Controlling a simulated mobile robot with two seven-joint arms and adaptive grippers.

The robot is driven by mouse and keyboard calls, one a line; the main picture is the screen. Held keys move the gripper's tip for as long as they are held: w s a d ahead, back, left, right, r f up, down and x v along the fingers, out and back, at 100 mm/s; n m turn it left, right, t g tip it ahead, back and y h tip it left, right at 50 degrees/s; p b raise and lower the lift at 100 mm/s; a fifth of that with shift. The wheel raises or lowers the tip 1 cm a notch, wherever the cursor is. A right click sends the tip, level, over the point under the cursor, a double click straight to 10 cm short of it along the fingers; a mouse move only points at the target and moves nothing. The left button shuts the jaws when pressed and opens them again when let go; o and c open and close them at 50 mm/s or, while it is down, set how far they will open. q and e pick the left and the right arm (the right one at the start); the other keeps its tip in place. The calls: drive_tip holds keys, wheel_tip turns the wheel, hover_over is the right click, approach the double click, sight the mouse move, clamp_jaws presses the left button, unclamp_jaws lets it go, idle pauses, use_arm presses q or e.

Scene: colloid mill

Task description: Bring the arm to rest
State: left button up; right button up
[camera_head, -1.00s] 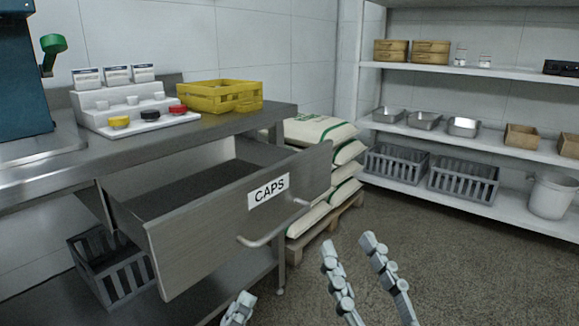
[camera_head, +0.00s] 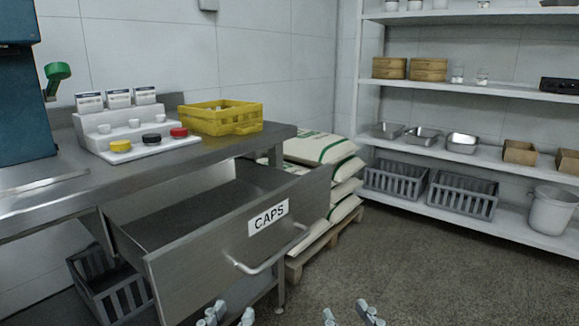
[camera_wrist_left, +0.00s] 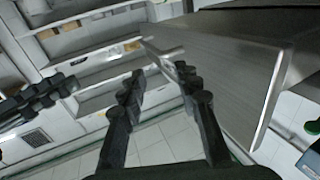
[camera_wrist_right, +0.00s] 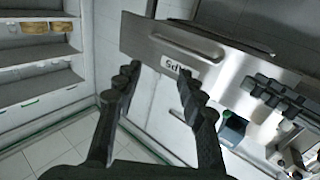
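My left gripper (camera_head: 229,316) shows only its fingertips at the bottom edge of the head view, below the open drawer (camera_head: 220,240) labelled CAPS. Its fingers are spread and empty in the left wrist view (camera_wrist_left: 160,85), with the drawer front beyond them. My right gripper (camera_head: 348,314) shows its fingertips at the bottom edge, to the right of the drawer handle (camera_head: 275,257). It is open and empty in the right wrist view (camera_wrist_right: 156,88), with the drawer front beyond. Both grippers look clear of the handle. Most of both arms is out of the head view.
The drawer juts out from under the steel counter (camera_head: 215,150). On the counter are a yellow crate (camera_head: 222,118) and a white stepped stand (camera_head: 110,128) with coloured caps. Sacks (camera_head: 325,150) lie on a pallet. A shelf unit (camera_head: 480,148) stands right; floor between is free.

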use_arm(q)
drive_tip(key=s+a+f+g+y+p, duration=0.1)
drive_tip(key=a+f+g+y+p, duration=0.2)
drive_tip(key=f, duration=0.4)
drive_tip(key=s+a+f+g+y+p, duration=0.1)
drive_tip(key=a+f+g, duration=0.3)
drive_tip(key=f, duration=0.3)
use_arm(e)
drive_tip(key=s+d+f+g+h, duration=0.1)
drive_tip(key=d+f+g+h, duration=0.2)
drive_tip(key=f, duration=0.4)
drive_tip(key=s+d+f+g+h, duration=0.1)
drive_tip(key=d+f+g, duration=0.25)
drive_tip(key=f, duration=0.35)
use_arm(q)
drive_tip(key=s+a+f+n+g+y+p, duration=0.1)
drive_tip(key=s+a+f+g+y+p, duration=0.1)
drive_tip(key=s+a+f+g+p, duration=0.2)
drive_tip(key=s+a+f+g, duration=0.3)
drive_tip(key=s+a+f, duration=0.3)
drive_tip(key=s+f, duration=0.1)
drive_tip(key=shift+s+a+f+n+g+y, duration=0.3)
drive_tip(key=shift+s+a+f+n+y, duration=0.05)
drive_tip(key=shift+s+f+n+y, duration=0.1)
use_arm(e)
drive_tip(key=s+d+f+m+g+h, duration=0.2)
drive_tip(key=s+d+f+g, duration=0.6)
drive_tip(key=s+d+f, duration=0.3)
drive_tip(key=shift+s+f+h, duration=0.4)
drive_tip(key=shift+d, duration=0.1)
